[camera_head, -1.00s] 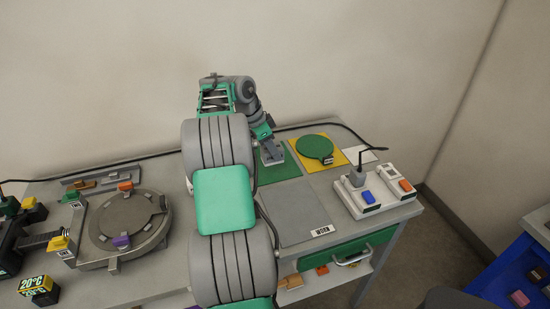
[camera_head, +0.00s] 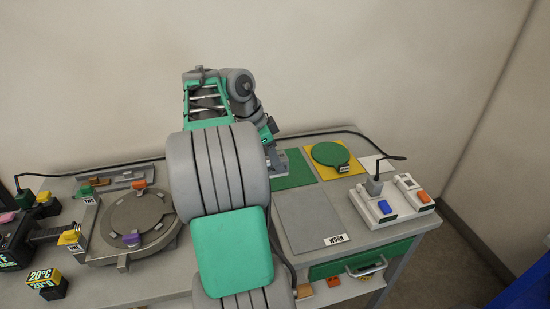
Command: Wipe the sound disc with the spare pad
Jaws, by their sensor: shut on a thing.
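A round green disc (camera_head: 330,153) with a small tag on its front edge lies flat on the yellow mat (camera_head: 324,174) at the back right of the cart top. No other disc shows. My gripper (camera_head: 276,162) is at the left edge of the green mat (camera_head: 296,174), left of the disc and apart from it. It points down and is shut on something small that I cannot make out. My arm hides part of the gripper and the table in front of it. I cannot pick out the spare pad for certain.
A bare grey mat marked WORN (camera_head: 310,220) lies in front. Two switch boxes (camera_head: 378,208) with a cable stand at the right. A round clamp fixture (camera_head: 135,222) and a rack with small blocks (camera_head: 108,181) are at the left. A green drawer (camera_head: 335,264) is below.

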